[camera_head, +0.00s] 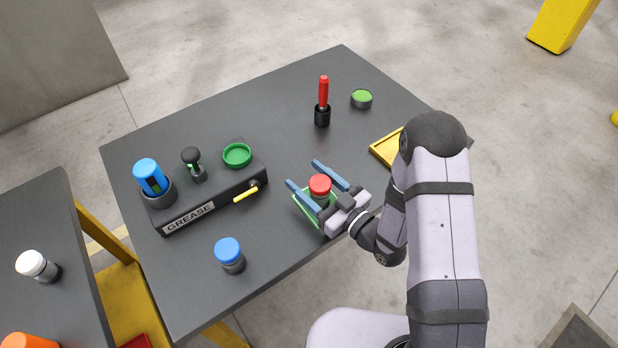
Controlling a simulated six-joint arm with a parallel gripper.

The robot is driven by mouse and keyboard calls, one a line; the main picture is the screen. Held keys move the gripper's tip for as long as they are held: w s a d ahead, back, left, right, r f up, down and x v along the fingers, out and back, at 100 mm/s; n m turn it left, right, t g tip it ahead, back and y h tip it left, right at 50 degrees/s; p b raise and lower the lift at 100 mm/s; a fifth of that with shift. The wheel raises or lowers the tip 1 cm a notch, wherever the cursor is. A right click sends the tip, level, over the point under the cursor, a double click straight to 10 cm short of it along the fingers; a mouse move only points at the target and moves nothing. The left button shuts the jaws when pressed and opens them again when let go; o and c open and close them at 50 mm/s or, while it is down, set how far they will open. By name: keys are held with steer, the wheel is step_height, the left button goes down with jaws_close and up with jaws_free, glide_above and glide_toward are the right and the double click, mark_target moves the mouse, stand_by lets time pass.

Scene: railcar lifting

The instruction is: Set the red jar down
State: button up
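The red jar (320,184) has a red lid and a dark body, and it stands upright over the table near its front right side. My gripper (304,174) reaches in from the right, with one blue finger on each side of the jar. The fingertips extend past the jar. I cannot tell whether the fingers press on it or stand slightly apart. A green outlined square (303,214) on the table shows around the jar and under the gripper. The jar's base is mostly hidden, so its contact with the table is unclear.
A blue-lidded jar (228,253) is in front.

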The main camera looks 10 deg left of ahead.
mark_target(328, 194)
steer(key=shift+r, duration=0.1)
steer(key=shift+r, duration=0.15)
steer(key=b+v, duration=0.2)
steer(key=v, duration=0.8)
steer(key=shift+s+d, duration=0.1)
steer(key=shift+d, duration=0.05)
steer(key=shift+v, duration=0.8)
